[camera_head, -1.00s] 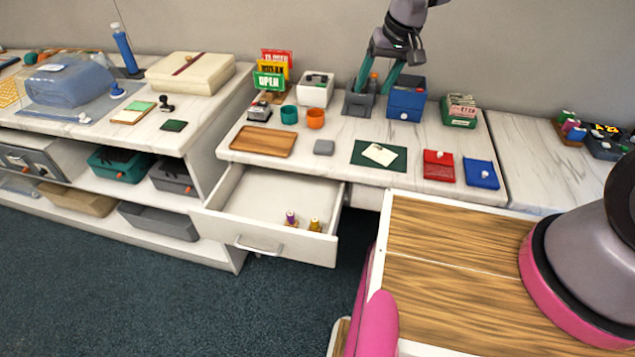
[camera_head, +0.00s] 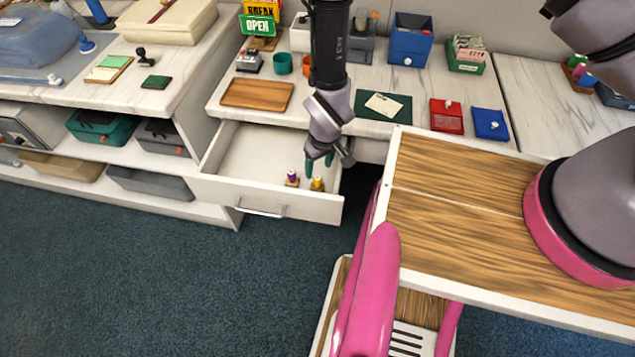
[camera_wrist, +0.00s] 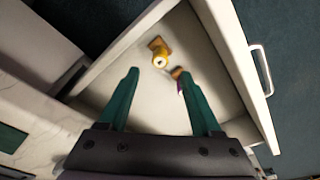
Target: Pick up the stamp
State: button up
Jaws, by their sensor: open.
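Two small stamp-like pieces stand in the open drawer (camera_head: 262,150). One has a yellow handle (camera_head: 317,184) and one a purple handle (camera_head: 292,179). In the wrist view, the yellow piece (camera_wrist: 160,57) stands on a brown base just beyond the fingertips, and the purple piece (camera_wrist: 180,86) is partly hidden by the right finger. My gripper (camera_head: 320,162) is open and empty above the drawer's right part; its teal fingers (camera_wrist: 162,78) are spread. Another stamp, black (camera_head: 141,56), stands on the left counter beside a dark green pad (camera_head: 156,82).
The drawer's walls and front panel surround the pieces closely. The drawer's left part is bare.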

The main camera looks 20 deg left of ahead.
aim_at(317, 177)
jog(key=f, duration=0.6)
jog(key=shift+w+a+f, duration=0.25)
jog(key=shift+a+f, duration=0.05)
jog(key=shift+f, duration=0.05)
grip_shut()
